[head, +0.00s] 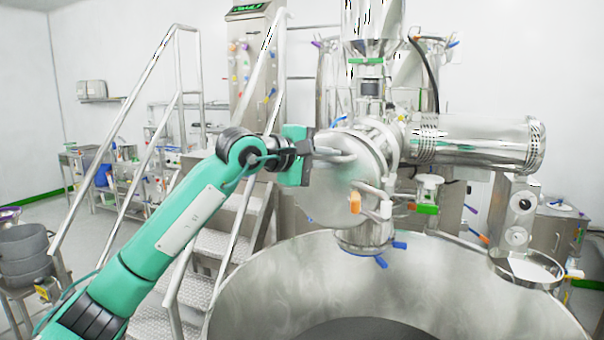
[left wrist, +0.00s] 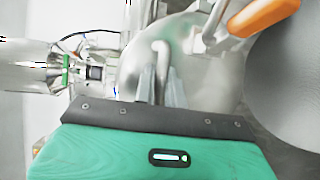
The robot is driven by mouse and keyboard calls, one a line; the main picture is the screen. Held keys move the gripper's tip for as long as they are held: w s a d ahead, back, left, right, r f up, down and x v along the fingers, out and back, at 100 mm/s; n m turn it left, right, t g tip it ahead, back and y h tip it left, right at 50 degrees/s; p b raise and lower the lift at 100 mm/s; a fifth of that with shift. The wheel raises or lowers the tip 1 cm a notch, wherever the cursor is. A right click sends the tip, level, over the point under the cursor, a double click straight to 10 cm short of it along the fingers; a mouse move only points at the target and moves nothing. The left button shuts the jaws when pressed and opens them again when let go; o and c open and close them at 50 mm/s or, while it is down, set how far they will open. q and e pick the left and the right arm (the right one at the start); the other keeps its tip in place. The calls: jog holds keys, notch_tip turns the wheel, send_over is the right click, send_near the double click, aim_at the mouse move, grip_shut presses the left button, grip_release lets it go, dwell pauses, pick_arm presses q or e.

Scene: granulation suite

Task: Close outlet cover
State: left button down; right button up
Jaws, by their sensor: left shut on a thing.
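The outlet cover (head: 330,195) is a round steel disc at the front end of the steel outlet housing (head: 385,140), above the large bowl. A bent metal handle (head: 338,157) stands out from its face. My left gripper (head: 312,157) is at this handle and shut on it. In the left wrist view the two grey fingers (left wrist: 157,88) sit on either side of the handle (left wrist: 162,55), with the cover (left wrist: 205,75) close behind. I cannot tell whether a gap is left between cover and housing. My right gripper is not in view.
An orange-tipped clamp (head: 355,202) is at the cover's lower right; its orange lever (left wrist: 262,16) is near in the left wrist view. A wide steel bowl (head: 270,290) lies below. Stairs with rails (head: 215,245) stand at left, and a horizontal steel cylinder (head: 480,142) at right.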

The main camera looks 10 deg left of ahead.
pick_arm(q)
jog(key=shift+w+d+f+n+t+y+b, duration=0.2)
jog(key=shift+w+d+n+t+y+b, duration=0.1)
jog(key=shift+d+b, duration=0.1)
jog(key=shift+w+d+r+n+t+y+b, duration=0.1)
jog(key=shift+w+d+n+t+y+b, duration=0.2)
jog(key=shift+w+d+n+y+b, duration=0.15)
jog(key=shift+w+d+n+t+y+b, duration=0.1)
jog(key=shift+w+n+t+y+b, duration=0.15)
jog(key=shift+w+t+y+b, duration=0.1)
jog(key=shift+r, duration=0.1)
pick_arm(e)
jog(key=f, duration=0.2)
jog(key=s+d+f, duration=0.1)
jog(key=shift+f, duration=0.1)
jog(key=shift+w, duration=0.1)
pick_arm(q)
jog(key=c, duration=1.6)
grip_release()
jog(key=shift+w, duration=0.1)
jog(key=shift+o, duration=0.6)
jog(key=shift+w+d, duration=0.1)
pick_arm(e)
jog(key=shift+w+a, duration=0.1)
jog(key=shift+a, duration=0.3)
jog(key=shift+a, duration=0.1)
